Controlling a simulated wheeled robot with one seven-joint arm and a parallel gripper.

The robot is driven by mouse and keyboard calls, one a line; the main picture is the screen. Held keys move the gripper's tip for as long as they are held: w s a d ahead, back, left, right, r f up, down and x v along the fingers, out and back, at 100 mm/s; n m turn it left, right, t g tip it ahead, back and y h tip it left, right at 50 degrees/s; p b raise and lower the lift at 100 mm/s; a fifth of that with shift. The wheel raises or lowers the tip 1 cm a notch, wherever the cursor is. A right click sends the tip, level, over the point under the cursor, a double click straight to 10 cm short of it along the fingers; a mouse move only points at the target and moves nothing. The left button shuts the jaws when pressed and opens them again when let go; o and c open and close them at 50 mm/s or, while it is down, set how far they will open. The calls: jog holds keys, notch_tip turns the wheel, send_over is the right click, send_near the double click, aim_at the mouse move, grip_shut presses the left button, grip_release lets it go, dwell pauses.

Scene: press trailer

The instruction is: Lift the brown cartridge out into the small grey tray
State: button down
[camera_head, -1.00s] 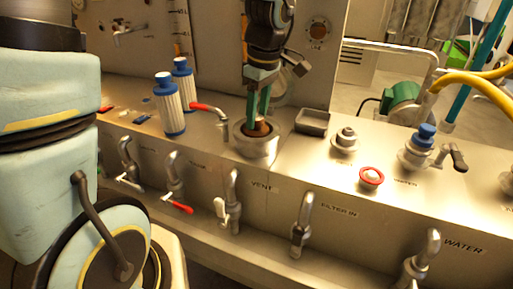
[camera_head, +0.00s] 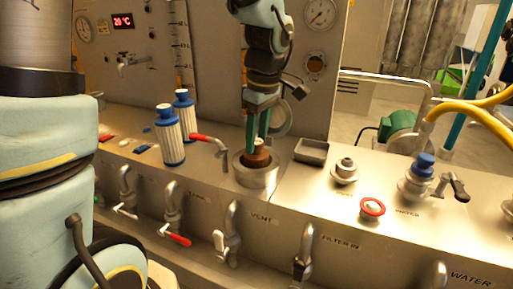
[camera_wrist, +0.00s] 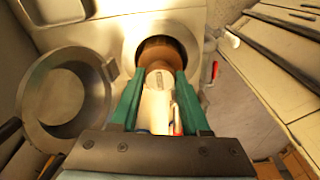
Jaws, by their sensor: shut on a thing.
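The brown cartridge (camera_head: 257,158) stands in the open round metal housing (camera_head: 256,179) on the steel bench, its upper part showing above the rim and its lower part hidden inside. My gripper (camera_head: 258,137) points down from above, its green fingers shut on the cartridge's top. In the wrist view the fingers (camera_wrist: 160,100) lie on either side of a pale neck, with the brown body (camera_wrist: 163,55) beyond it inside the housing ring. The small grey tray (camera_head: 323,153) is just right of the housing and looks empty.
Two white filters with blue caps (camera_head: 168,140) and a red-handled valve (camera_head: 206,138) stand left of the housing. An open round lid (camera_wrist: 65,110) lies beside it in the wrist view. A metal knob (camera_head: 345,172) and a red-ringed button (camera_head: 372,208) are to the right.

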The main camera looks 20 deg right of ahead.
notch_tip(320, 180, up, 16)
jog(key=b, duration=0.1)
jog(key=shift+b, duration=0.4)
jog(key=shift+r, duration=0.1)
dwell(0.5)
